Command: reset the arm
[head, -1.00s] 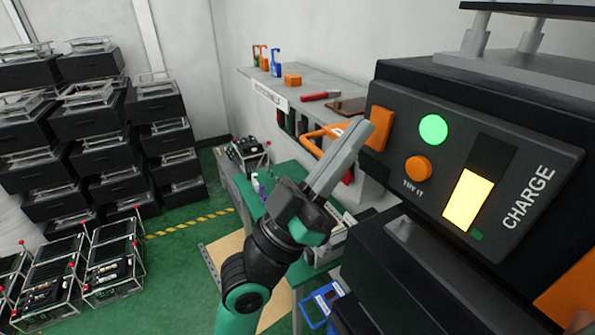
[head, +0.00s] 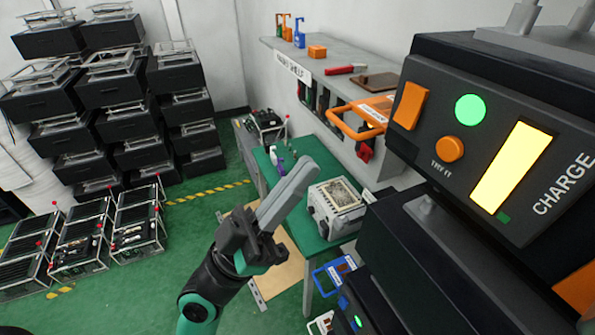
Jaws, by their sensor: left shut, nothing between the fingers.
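My left gripper (head: 290,196) is shut and empty, its grey fingers together and pointing up and to the right. It is held in the air in front of the green-topped table, left of the black charging machine (head: 430,218). The machine's panel carries a green round light (head: 470,109), an orange round button (head: 449,149) marked "TRY IT" and a tall yellow bar (head: 512,167) beside the word "CHARGE". The gripper is apart from the panel. My right gripper is not in view.
A green table (head: 285,160) holds a grey boxed device (head: 338,207). An orange handle (head: 355,120) sticks out by the grey shelf (head: 335,62). Black crates (head: 115,92) are stacked at the left, with framed units (head: 135,230) on the floor. Green floor is open between.

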